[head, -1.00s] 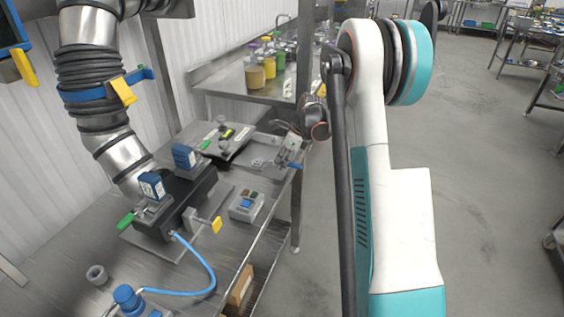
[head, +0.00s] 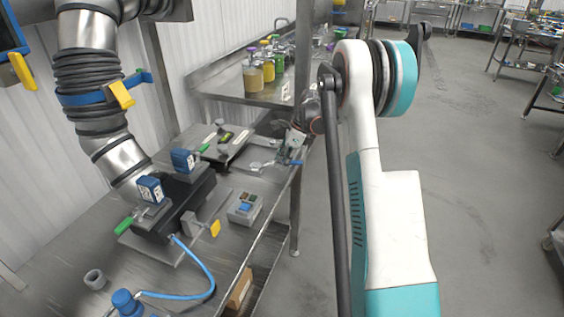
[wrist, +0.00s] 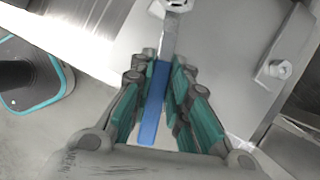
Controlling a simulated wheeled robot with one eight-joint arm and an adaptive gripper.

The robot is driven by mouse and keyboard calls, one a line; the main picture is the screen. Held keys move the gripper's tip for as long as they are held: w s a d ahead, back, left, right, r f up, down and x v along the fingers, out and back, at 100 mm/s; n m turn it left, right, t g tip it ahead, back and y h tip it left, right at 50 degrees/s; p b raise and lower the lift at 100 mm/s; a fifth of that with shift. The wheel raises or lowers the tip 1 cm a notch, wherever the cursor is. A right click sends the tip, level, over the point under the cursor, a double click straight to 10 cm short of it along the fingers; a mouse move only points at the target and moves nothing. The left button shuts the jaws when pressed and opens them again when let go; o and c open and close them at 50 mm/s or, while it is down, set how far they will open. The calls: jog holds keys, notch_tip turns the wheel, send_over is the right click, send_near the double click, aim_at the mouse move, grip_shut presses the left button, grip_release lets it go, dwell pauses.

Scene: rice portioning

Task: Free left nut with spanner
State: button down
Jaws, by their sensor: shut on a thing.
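My gripper (wrist: 168,72) is shut on the blue handle of a spanner (wrist: 153,108), which lies between its teal finger pads. The spanner's grey shank points to the top of the wrist view, where its head is at a nut (wrist: 177,5) near the picture's edge. I cannot tell whether the head is seated around that nut. Another nut or bolt (wrist: 278,69) stands on the metal plate at the right, apart from the spanner. In the head view my gripper (head: 293,146) is small, low over the far right end of the bench, partly hidden by my arm.
The steel bench (head: 70,240) carries a black valve block (head: 180,205) with blue-topped units, a grey button box (head: 245,207), a blue hose (head: 205,270) and a loose grey ring (head: 95,279). Jars (head: 253,74) stand on the bench behind. Open floor lies to the right.

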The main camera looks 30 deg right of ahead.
jog(key=shift+w+d+n, duration=0.15)
jog(key=shift+w+n, duration=0.1)
jog(key=shift+n, duration=0.05)
jog(key=shift+w+d+n+g, duration=0.4)
jog(key=shift+w+n, duration=0.25)
jog(key=shift+n, duration=0.25)
jog(key=shift+w, duration=0.1)
jog(key=shift+w+d+n+g+y, duration=0.2)
jog(key=shift+w+n, duration=0.1)
jog(key=shift+n, duration=0.15)
jog(key=shift+w+d+n+g+y, duration=0.1)
jog(key=shift+w+n+g, duration=0.15)
jog(key=shift+n, duration=0.2)
jog(key=shift+a, duration=0.1)
jog(key=shift+s+a+m+t, duration=0.25)
jog(key=shift+s+m, duration=0.25)
jog(key=shift+m, duration=0.15)
jog(key=shift+s+a+m+t, duration=0.25)
jog(key=shift+s+m, duration=0.25)
jog(key=shift+m, duration=0.2)
jog(key=shift+s+a+m+t, duration=0.25)
jog(key=shift+s+m, duration=0.25)
jog(key=shift+m, duration=0.15)
jog(key=shift+d+r+p, duration=0.1)
jog(key=shift+r+p, duration=0.4)
jog(key=shift+r, duration=0.7)
